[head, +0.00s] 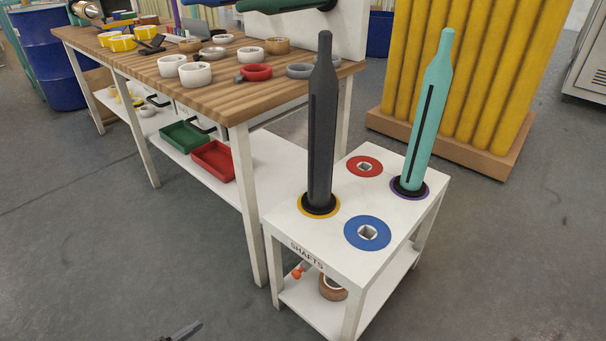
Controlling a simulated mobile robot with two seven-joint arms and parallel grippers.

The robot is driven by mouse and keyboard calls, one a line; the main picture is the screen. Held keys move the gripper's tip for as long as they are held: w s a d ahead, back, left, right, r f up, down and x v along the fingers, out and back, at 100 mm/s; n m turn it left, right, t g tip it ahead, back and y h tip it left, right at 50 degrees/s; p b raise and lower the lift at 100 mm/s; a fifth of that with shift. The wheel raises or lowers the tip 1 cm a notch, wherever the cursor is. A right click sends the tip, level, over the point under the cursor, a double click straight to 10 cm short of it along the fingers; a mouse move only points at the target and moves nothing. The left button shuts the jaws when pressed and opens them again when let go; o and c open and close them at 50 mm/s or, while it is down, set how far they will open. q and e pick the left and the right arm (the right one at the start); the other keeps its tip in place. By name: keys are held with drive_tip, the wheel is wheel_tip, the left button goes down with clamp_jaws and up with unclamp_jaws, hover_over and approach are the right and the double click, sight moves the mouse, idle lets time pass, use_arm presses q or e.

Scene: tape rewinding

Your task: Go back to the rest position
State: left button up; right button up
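Only a dark tip of what appears to be my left gripper (187,331) shows at the bottom edge, left of the middle. It is over the floor, apart from the table and the stand. Whether it is open or holds anything cannot be seen. My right gripper is out of view. A dark grey shaft (321,130) stands upright in the yellow-ringed hole of the white shaft stand (300,228). A teal shaft (428,110) stands in the purple-ringed hole. The red-ringed hole (365,167) and the blue-ringed hole (367,233) are empty.
A wooden workbench (225,97) with several tape rolls stands at the back left. Green (184,136) and red (213,160) trays sit on its lower shelf. Yellow rolls (480,75) stand on a wooden base behind the stand. The floor at front left is clear.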

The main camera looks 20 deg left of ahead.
use_arm(q)
drive_tip(key=w+d+r+n+g+y, duration=0.2)
drive_tip(key=d+r, duration=0.6)
drive_tip(key=d, duration=0.2)
drive_tip(key=w+d+r+n+g+y, duration=0.1)
drive_tip(key=w+d+r+g, duration=0.1)
drive_tip(key=d+r, duration=0.65)
drive_tip(key=s+a+r+y+p, duration=0.1)
drive_tip(key=s+a+r+p, duration=0.1)
drive_tip(key=r+p, duration=1)
drive_tip(key=a+p, duration=0.1)
drive_tip(key=p, duration=0.7)
drive_tip(key=shift+s+r+y, duration=0.2)
drive_tip(key=shift+y, duration=0.1)
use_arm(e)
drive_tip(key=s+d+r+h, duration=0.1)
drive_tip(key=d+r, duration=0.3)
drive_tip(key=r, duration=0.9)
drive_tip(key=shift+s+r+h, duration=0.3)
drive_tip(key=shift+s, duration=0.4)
